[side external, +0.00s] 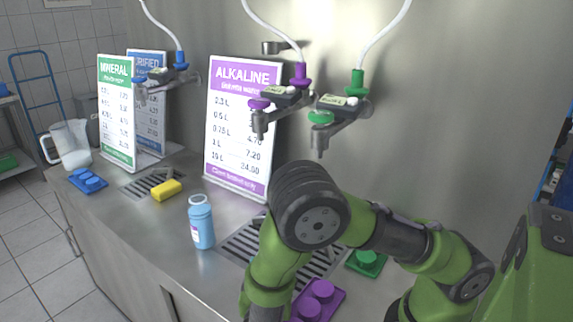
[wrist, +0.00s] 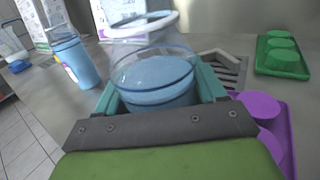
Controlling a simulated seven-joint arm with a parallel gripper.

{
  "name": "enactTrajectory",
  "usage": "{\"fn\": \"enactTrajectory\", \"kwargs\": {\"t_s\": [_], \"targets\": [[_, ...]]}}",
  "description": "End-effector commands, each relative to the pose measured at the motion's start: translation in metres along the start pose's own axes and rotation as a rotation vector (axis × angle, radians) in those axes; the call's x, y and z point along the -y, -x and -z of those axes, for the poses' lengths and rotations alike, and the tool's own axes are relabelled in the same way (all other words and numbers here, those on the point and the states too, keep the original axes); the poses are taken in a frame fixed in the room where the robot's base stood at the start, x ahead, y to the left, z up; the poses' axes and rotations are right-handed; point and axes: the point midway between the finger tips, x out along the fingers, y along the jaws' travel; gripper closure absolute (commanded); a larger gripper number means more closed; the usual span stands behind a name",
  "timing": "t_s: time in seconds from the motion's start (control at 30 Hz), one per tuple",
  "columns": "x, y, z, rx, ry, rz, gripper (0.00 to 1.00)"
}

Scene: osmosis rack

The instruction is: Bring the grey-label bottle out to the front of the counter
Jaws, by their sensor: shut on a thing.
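My gripper (wrist: 160,92) is shut on a wide, see-through blue bottle (wrist: 155,72) with a pale ring above it, seen from close up between the teal fingers. Its label does not show, so I cannot tell its colour. In the side external view my arm hides the fingers and this bottle. Another blue bottle (side external: 201,224) stands upright on the counter (side external: 130,208), left of my arm. It also shows at the left in the wrist view (wrist: 76,62), with a partly coloured label. No grey label is readable on either bottle.
Purple (side external: 318,298) and green (side external: 367,262) cap trays lie near my arm. A drain grille (side external: 240,247) is beside it. A yellow sponge (side external: 166,190), a blue tray (side external: 88,181) and a clear jug (side external: 70,145) are farther left. Price signs (side external: 240,125) and taps (side external: 322,135) stand behind.

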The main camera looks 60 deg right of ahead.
Motion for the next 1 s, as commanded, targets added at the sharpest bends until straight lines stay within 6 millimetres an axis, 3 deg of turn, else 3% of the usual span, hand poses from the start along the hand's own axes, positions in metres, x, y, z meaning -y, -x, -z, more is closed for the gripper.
{"fn": "enactTrajectory", "kwargs": {"t_s": [0.27,0.3,0.43,0.77,1.0], "targets": [[0.0,0.0,0.002,0.001,-0.002,0.0,0.73],[0.0,0.0,0.002,0.0,-0.002,0.0,0.24],[0.0,0.0,0.002,0.0,-0.001,0.0,0.05],[0.0,0.0,-0.001,-0.001,-0.001,0.0,0.05],[-0.001,0.038,0.0,-0.001,-0.003,-0.007,0.05]]}}
